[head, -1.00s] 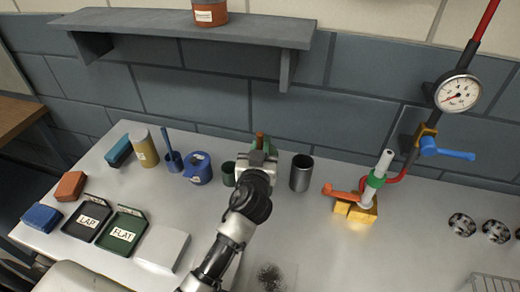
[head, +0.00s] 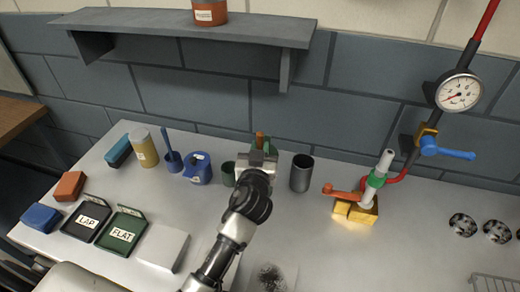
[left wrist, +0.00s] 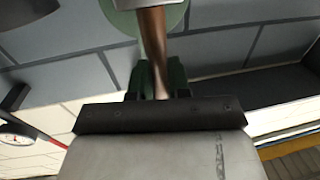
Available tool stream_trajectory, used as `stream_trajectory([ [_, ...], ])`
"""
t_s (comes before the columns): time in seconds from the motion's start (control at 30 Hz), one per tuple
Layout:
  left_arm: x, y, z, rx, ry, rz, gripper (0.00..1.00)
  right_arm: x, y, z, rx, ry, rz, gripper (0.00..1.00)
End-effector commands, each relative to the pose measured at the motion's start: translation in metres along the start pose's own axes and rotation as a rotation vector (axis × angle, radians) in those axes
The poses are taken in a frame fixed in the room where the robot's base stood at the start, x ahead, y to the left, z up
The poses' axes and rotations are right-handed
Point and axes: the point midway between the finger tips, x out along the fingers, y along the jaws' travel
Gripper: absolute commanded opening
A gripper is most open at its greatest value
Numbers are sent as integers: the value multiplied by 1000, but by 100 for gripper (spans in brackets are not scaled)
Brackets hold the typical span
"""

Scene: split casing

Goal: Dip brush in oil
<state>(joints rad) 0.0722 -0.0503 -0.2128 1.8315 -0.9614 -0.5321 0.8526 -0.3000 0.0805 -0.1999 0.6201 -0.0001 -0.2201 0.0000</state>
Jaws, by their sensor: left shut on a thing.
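My left gripper (head: 260,150) is over the bench, near its back edge, and its own arm hides much of it. It is shut on a brush; the brown handle (head: 260,138) shows above it in the head view. In the left wrist view the handle (left wrist: 153,45) runs between the green finger pads, with a pale metal-like part at the top edge. The bristles cannot be made out. A round green shape (left wrist: 172,18) lies behind the handle. A small dark green cup (head: 228,173) stands just left of the gripper; its contents are not visible. My right gripper is not in view.
A dark metal cup (head: 302,173) stands close right of the gripper. A blue container (head: 197,168), a blue holder (head: 173,162) and a yellow can (head: 145,147) stand left. A gauge (head: 458,92) and valve pipework are at right. A shelf (head: 190,32) overhangs the back.

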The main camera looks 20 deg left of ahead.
Motion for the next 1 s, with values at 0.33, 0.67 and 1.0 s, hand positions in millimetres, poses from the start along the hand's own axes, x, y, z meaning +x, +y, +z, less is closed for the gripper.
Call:
stream_trajectory([
  [0.33, -1, 0, -3, 1, -11, -1, 0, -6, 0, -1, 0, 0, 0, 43],
  [0.67, 0, 0, -34, -1, -4, -1, 0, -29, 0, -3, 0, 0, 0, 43],
  [1.0, 0, 0, -62, -1, -2, -1, 0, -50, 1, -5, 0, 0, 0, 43],
])
